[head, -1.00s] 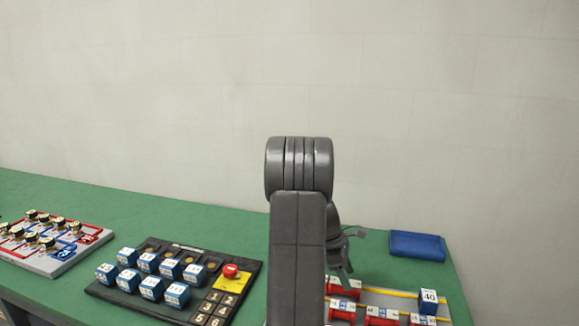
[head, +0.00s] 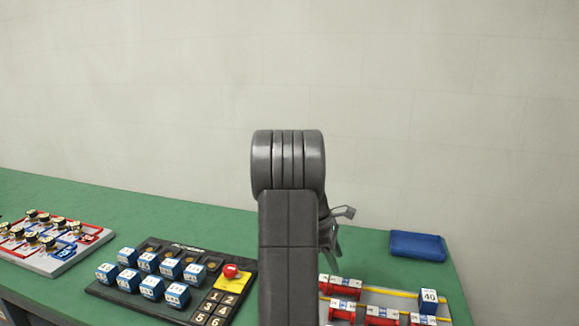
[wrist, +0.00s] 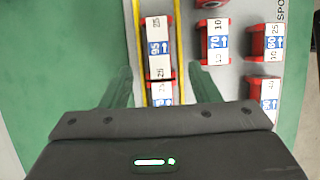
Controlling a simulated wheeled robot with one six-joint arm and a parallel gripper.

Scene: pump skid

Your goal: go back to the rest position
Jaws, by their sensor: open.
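My arm rises in the middle of the head view, and my gripper (head: 338,225) shows partly behind it, above the green table. In the wrist view my gripper (wrist: 150,90) has its two fingers apart, with nothing held between them. Below it in that view lies a grey board with yellow lines and several red holders (wrist: 214,42) bearing white and blue number labels. The fingers look apart from the holders. My arm hides part of this board in the head view.
A blue block marked 40 (head: 428,301) stands on the board's right side. A blue pad (head: 417,245) lies behind it. A black panel (head: 105,292) with blue blocks, a red button (head: 230,271) and number keys is left of my arm. A grey tray (head: 50,265) sits far left.

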